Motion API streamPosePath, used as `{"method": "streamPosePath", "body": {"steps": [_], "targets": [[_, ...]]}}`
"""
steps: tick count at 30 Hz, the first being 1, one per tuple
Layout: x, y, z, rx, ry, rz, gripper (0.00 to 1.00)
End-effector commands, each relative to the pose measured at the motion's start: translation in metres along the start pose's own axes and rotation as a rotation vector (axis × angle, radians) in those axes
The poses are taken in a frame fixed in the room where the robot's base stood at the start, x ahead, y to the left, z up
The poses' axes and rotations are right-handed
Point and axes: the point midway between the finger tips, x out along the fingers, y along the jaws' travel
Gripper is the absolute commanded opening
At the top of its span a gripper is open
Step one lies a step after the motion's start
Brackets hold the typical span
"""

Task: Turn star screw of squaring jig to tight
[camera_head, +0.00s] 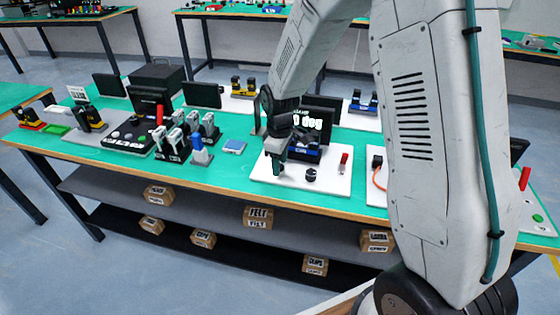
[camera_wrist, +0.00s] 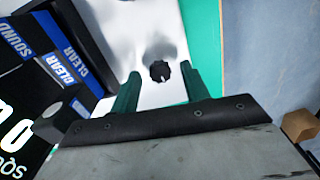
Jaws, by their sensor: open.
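The star screw (camera_wrist: 160,71) is a small black lobed knob on a white board (camera_wrist: 143,20) in the wrist view. It shows between and a little beyond my two green fingertips, with a gap on each side. My gripper (camera_wrist: 161,85) is open and empty. In the head view my gripper (camera_head: 278,168) points down over the left part of the white board (camera_head: 325,187). A black knob (camera_head: 311,174) stands to its right and looks like the same screw. A dark display reading "0 deg" (camera_head: 308,121) stands behind. I cannot tell the screw's turn or the exact fingertip height.
A dark unit with blue "CLEAR" labels (camera_wrist: 62,68) is close on the left in the wrist view. A red block (camera_head: 344,158) stands right of the knob. Other fixtures, such as a blue-topped piece (camera_head: 201,151), stand left. The green bench front (camera_head: 225,181) is clear.

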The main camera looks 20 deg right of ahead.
Motion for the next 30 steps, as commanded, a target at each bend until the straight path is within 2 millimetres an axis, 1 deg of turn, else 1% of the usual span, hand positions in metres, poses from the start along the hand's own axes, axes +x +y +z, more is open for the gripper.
{"method": "streamPosePath", "body": {"steps": [3,4,5,6,8,9,16,20,26,30], "targets": [[-0.0002,-0.0001,-0.0001,0.0,0.0,0.0,0.46],[-0.0002,-0.0001,0.0,0.0,0.0,0.0,0.4],[-0.0002,-0.0001,0.0,0.0,0.0,0.0,0.32],[-0.0002,-0.0001,0.0,0.0,0.0,0.0,0.21],[-0.0003,-0.0001,0.0,0.0,0.0,0.0,0.04],[-0.0003,-0.0001,0.0,0.0,0.0,0.0,0.01],[-0.0004,-0.0001,0.0001,0.011,0.0,0.0,0.01],[-0.0004,0.0,0.0001,0.046,0.0,0.0,0.01],[-0.0005,0.0,0.0002,0.16,0.0,0.0,0.01],[-0.0005,0.0001,0.0002,0.279,0.0,0.0,0.01]]}}
